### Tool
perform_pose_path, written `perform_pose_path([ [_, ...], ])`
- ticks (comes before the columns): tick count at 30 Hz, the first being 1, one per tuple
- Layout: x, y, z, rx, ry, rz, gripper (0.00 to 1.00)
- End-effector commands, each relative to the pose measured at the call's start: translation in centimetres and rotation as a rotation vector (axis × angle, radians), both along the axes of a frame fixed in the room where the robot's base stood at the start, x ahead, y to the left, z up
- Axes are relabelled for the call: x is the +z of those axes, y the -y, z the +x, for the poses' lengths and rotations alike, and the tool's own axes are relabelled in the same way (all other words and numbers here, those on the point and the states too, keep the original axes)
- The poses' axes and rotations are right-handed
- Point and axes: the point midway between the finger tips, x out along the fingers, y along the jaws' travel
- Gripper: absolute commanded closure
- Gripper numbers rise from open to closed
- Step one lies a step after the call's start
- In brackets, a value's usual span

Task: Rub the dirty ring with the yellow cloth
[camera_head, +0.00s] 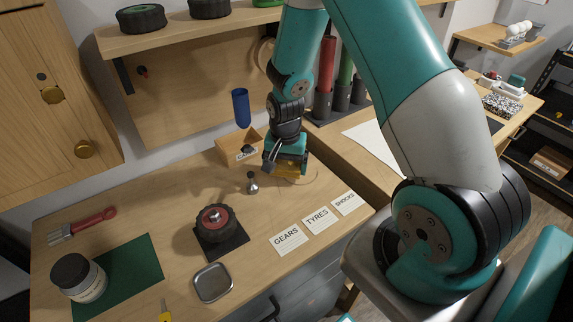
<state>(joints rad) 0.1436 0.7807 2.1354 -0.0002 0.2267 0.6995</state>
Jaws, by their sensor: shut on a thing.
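My gripper (287,167) is low over the back right part of the wooden workbench, shut on the yellow cloth (289,179). A faint curved mark on the bench just right of the cloth may be part of the dirty ring (317,172). The rest of it is hidden by my gripper or too faint to make out.
A small metal part (252,183) stands just left of my gripper, with a wooden box (232,149) behind. A red-hubbed wheel (217,222) sits on a black pad nearer the front. Label cards (290,239) lie front right. A jar (80,279) stands front left.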

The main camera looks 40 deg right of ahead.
Motion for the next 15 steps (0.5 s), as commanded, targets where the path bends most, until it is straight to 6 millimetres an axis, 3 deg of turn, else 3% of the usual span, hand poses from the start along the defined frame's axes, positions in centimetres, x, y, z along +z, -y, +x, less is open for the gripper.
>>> perform_pose_path([
  [15,5.0,0.1,0.0,0.0,0.001,0.0,0.4],
])
